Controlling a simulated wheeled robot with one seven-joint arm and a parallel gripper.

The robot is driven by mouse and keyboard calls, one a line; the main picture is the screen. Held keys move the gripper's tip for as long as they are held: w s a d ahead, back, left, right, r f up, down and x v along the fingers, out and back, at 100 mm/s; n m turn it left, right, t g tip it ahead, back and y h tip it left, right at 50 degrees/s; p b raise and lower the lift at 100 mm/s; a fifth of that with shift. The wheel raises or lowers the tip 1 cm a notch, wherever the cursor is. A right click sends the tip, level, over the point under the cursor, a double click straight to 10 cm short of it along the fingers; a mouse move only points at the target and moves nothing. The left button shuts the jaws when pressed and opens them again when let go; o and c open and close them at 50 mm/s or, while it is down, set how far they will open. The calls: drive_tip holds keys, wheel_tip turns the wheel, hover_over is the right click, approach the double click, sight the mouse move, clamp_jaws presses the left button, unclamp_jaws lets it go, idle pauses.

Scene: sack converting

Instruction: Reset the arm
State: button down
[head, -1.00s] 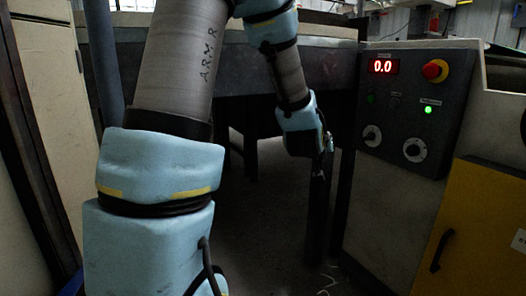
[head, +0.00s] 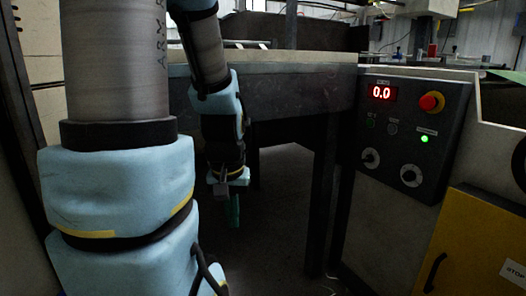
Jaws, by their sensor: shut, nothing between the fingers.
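My arm, in pale blue padding, fills the left of the head view. Its far part hangs down in front of the dark table. My gripper (head: 234,212) is at its lower end, with green fingers pointing down. The fingers are together and hold nothing. The gripper hangs in the dark space below the tabletop level, apart from the table legs.
A table (head: 292,92) with a dark side stands behind the arm. At right is a control panel (head: 393,190) with a display reading 0.0, a red stop button (head: 431,102), a green light and two knobs. A yellow cabinet door (head: 470,240) is below right.

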wheel_tip(320, 180, up, 30)
drive_tip(key=p, duration=2.7)
drive_tip(key=shift+p, duration=0.35)
drive_tip(key=c, duration=1.6)
unclamp_jaws()
drive_tip(key=shift+f, duration=0.1)
